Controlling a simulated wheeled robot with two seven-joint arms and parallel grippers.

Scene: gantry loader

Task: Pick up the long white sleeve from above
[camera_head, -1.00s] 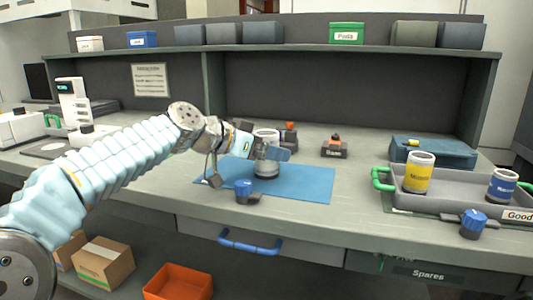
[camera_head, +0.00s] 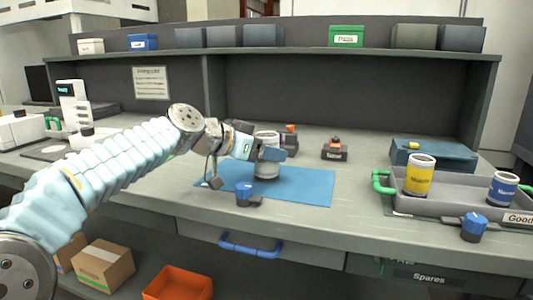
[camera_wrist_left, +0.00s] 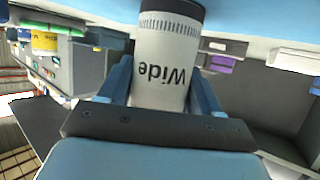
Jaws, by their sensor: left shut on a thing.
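A white sleeve with dark bands (camera_head: 267,171) stands upright on the blue mat (camera_head: 310,184) in the head view. In the left wrist view the sleeve (camera_wrist_left: 163,70) carries the word "Wide" and a dark end. My left gripper (camera_head: 268,153) reaches it from the left, roughly level, and its blue fingers are shut on the sleeve's sides. In the wrist view one finger lies on each side of it. I cannot tell any gap between sleeve and mat. My right gripper is not in view.
A grey tray (camera_head: 440,204) with green handles holds a yellow can (camera_head: 419,177) and a blue can (camera_head: 502,189). A shelf (camera_head: 290,50) runs above the bench.

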